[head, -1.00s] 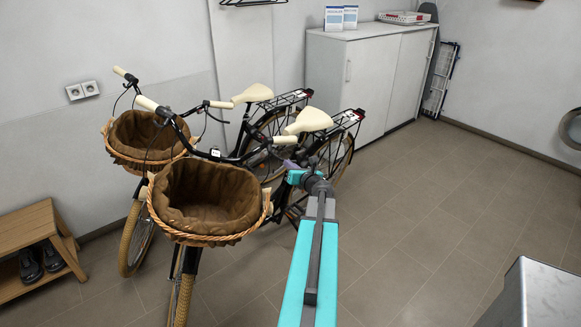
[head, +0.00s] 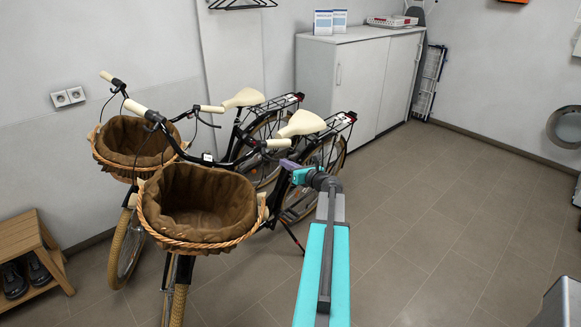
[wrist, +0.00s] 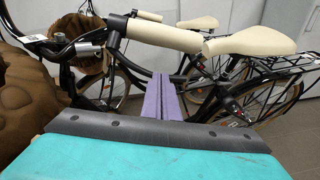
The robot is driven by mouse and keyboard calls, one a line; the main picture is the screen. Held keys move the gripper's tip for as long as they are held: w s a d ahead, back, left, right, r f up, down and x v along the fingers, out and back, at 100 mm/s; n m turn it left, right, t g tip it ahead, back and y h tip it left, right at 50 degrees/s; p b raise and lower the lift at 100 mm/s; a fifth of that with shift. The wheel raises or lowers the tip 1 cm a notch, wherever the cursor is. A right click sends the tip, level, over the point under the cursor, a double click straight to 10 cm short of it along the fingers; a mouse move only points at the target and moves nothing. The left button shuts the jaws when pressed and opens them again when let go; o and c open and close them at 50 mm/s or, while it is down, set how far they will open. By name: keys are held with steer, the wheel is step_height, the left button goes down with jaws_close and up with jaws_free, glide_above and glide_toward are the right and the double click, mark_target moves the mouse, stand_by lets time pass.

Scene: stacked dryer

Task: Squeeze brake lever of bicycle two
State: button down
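Two black bicycles stand side by side, a nearer one (head: 272,170) and a farther one (head: 225,138); no label shows which is bicycle two. The nearer bicycle's right cream grip (head: 277,143) shows large in the wrist view (wrist: 165,33), with a black collar and a silver clamp (wrist: 88,47) to its left. I cannot clearly make out a brake lever at this grip. My gripper (head: 288,165) is just below this grip in the head view. Its purple fingers (wrist: 165,97) lie together, shut with nothing visible between them, apparently short of the grip.
Brown-lined wicker baskets hang in front of the nearer (head: 200,207) and farther (head: 136,145) handlebars. Cream saddles (head: 301,123) and rear racks lie behind the grip. A white cabinet (head: 350,85) stands behind. A wooden shoe bench (head: 38,250) is at left. Floor at right is clear.

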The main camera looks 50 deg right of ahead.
steer(key=shift+w+d+r, duration=0.25)
steer(key=shift+w+d, duration=0.3)
steer(key=d+b+v, duration=0.1)
steer(key=v, duration=1.3)
steer(key=shift+s, duration=0.15)
steer(key=shift+f, duration=0.15)
stand_by(0.3)
